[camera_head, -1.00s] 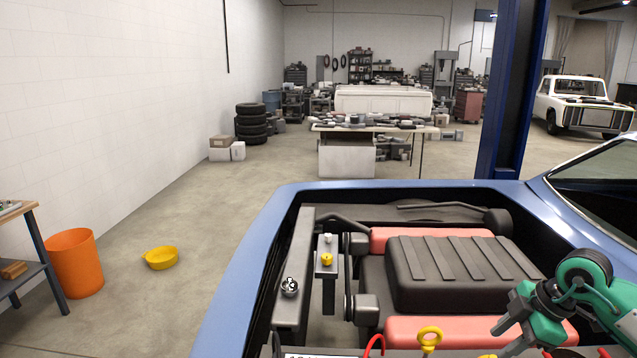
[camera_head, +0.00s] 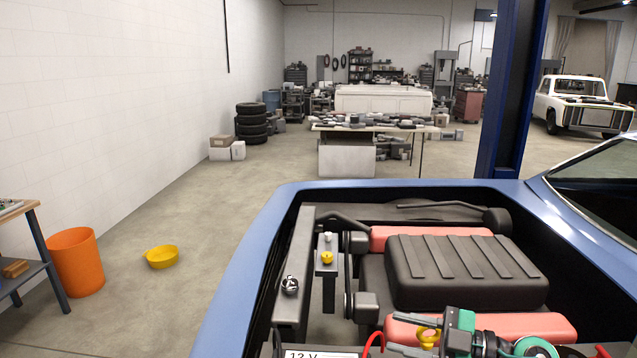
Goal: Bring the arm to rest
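My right arm is green and black and comes in at the bottom right, low over the engine bay. Its gripper (camera_head: 402,335) points left, with its two dark fingers spread apart. A yellow ring handle (camera_head: 428,335) shows between the fingers, partly covered by them. I cannot tell whether they touch it, but they are not closed on it. My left gripper is not in view.
The blue car's open engine bay surrounds the arm, with a black ribbed engine cover (camera_head: 465,272) and red covers (camera_head: 432,238). A battery edge (camera_head: 320,354) marked 12 V shows at the bottom. An orange bucket (camera_head: 76,262) and yellow basin (camera_head: 162,258) stand on the floor left.

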